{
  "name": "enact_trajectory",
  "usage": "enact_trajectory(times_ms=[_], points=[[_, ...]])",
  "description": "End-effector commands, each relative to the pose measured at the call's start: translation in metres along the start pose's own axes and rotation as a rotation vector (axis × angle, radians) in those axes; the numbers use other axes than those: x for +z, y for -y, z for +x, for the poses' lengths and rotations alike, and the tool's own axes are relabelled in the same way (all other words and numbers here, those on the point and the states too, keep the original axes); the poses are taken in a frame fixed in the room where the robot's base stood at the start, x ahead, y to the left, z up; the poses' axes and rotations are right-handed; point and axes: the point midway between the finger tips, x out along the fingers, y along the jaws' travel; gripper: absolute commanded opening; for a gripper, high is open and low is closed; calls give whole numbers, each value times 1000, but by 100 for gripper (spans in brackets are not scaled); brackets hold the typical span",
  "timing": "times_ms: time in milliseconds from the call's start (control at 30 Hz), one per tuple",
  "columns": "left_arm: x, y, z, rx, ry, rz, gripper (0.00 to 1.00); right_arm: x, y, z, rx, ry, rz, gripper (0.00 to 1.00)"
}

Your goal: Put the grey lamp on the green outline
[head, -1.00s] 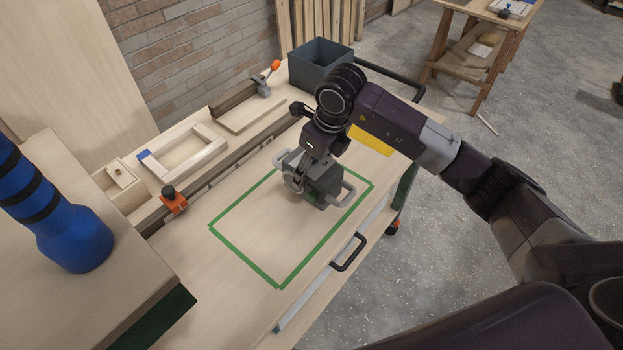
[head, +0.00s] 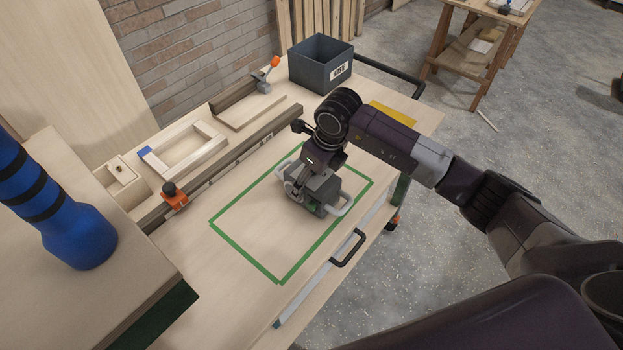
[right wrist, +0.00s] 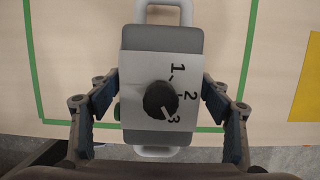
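The grey lamp (head: 322,187), a boxy body with pale loop handles, is within the far right part of the green outline (head: 243,257) on the bench. In the right wrist view, the lamp's face (right wrist: 150,60) shows a black dial and numbers, with green lines on both sides. My right gripper (right wrist: 160,88) has its fingertips against the lamp's two sides, shut on it from above. The lamp is low over or on the bench top; I cannot tell if it touches. My left gripper is not in view.
A dark grey bin (head: 320,66) and a yellow patch (head: 393,113) are at the bench's far end. A wooden frame (head: 184,152) and an orange clamp (head: 173,195) lie along the left side. A blue banded object (head: 75,235) stands at near left.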

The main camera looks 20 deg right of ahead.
Motion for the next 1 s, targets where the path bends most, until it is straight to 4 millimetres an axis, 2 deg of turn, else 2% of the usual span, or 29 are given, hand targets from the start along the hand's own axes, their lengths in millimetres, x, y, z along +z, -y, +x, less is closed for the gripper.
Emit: enact_trajectory(times_ms=[267, 367, 433, 800, 1000], points=[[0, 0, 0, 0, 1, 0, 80, 0, 0, -1, 0, 0, 0, 75], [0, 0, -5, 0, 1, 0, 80, 1, 0, -5, 0, 0, 0, 75], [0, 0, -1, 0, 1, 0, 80, 2, 1, -11, -1, 3, -1, 75], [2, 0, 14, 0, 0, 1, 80, 2, 1, -87, -3, 5, -1, 75], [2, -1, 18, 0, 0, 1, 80, 1, 0, -115, -1, 1, 0, 75]])
